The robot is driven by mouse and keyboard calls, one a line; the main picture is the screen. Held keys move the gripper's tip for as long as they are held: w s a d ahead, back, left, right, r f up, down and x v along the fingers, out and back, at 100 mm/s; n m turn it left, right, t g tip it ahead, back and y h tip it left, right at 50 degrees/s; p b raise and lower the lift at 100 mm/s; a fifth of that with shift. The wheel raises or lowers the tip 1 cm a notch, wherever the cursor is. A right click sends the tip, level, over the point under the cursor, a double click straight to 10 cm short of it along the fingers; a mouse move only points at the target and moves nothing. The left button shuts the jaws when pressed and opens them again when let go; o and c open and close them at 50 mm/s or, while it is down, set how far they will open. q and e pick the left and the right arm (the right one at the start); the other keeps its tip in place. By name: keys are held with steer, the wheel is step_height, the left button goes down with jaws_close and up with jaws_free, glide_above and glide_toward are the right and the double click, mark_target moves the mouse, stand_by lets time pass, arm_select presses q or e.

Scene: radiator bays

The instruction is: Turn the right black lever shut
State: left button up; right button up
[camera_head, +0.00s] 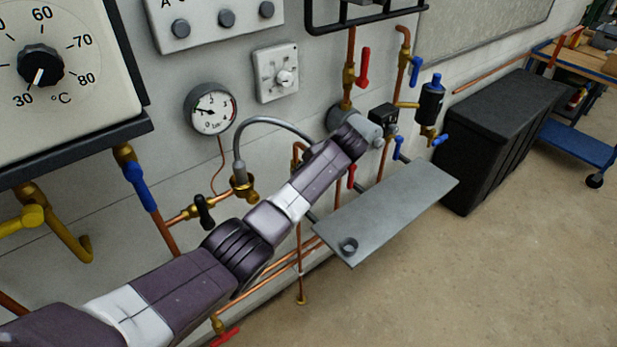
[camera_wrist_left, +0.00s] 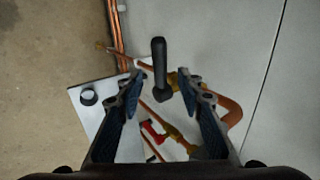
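In the left wrist view, a black lever (camera_wrist_left: 159,62) stands between the two fingers of my left gripper (camera_wrist_left: 162,80). The fingers are open, with gaps on both sides of the lever. The lever's handle runs up the picture, crosswise to the copper pipe (camera_wrist_left: 232,110) behind it. In the head view, this lever and my left fingers are hidden behind my left arm. Another black lever (camera_head: 204,212) shows there on a brass valve below the gauge, left of my arm. My right gripper is in neither view.
A grey shelf (camera_head: 400,205) with a small cup (camera_head: 348,246) juts out right of my arm; a red lever (camera_head: 351,177) is close to it. A grey hose (camera_head: 270,121) loops above my arm. A black chest (camera_head: 500,130) stands at right. The floor in front is clear.

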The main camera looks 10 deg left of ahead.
arm_select(q)
steer(key=shift+v, duration=2.15)
steer(key=shift+f, duration=0.1)
steer(key=s+a+f+g+h+b, duration=0.1)
steer(key=s+f, duration=0.6)
steer(key=f, duration=0.7)
steer(key=s+f+n+h+b, duration=0.15)
steer(key=s+f, duration=0.55)
steer(key=f, duration=0.7)
steer(key=s+a+f+g+h+b, duration=0.1)
steer(key=s+f, duration=0.6)
steer(key=f, duration=0.7)
steer(key=s+a+f+n+b, duration=0.1)
steer(key=s+f, duration=0.5)
steer(key=s, duration=0.7)
steer(key=s+a+f+n+h+b, duration=0.1)
steer(key=s+a+f, duration=0.2)
steer(key=s, duration=1)
steer(key=s+a+f+n+g+h+b, duration=0.1)
steer(key=s+f, duration=0.8)
steer(key=s, duration=0.4)
steer(key=shift+s+a+f+n, duration=0.3)
steer(key=shift+a+f+n, duration=0.05)
steer(key=shift+a, duration=0.05)
